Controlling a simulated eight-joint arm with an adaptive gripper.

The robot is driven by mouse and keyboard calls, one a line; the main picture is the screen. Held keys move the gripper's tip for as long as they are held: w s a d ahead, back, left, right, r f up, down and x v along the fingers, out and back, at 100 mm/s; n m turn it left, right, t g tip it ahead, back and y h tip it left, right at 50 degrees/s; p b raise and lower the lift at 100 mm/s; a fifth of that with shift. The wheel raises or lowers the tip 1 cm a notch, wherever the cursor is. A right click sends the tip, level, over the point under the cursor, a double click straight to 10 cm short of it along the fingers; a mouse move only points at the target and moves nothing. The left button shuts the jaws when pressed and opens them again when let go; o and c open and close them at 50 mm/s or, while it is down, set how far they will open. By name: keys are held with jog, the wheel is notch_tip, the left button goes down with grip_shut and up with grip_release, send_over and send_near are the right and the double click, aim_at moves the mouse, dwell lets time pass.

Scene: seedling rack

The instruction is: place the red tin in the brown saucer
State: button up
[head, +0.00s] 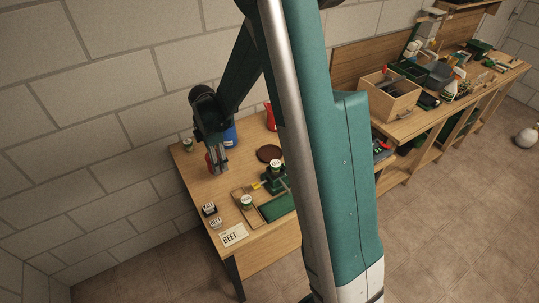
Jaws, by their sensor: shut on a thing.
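My gripper (217,169) hangs over the left part of the wooden table. It is shut on the red tin (210,165), which shows only partly between the fingers. I cannot tell whether the tin touches the tabletop. The brown saucer (268,153) is a dark round dish lying flat on the table, to the right of my gripper and apart from it. It looks empty, and its right side is close to my arm column in the picture.
A blue container (230,134) and a small labelled pot (188,145) stand behind my gripper. A red object (270,117) is at the back. A wooden tray (238,199) with pots, a green pad (278,206) and a BEET card (233,236) are in front.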

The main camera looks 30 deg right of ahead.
jog(key=w+d+b, duration=0.1)
jog(key=w+d, duration=0.2)
jog(key=d, duration=0.9)
jog(key=b, duration=0.2)
send_over(270, 155)
jog(key=shift+r, duration=0.3)
jog(key=shift+f, duration=0.1)
jog(key=shift+f, duration=3)
jog(key=shift+f, duration=0.1)
jog(key=shift+f, duration=1.8)
jog(key=shift+f+b, duration=0.1)
jog(key=shift+b, duration=0.2)
jog(key=o, duration=1.3)
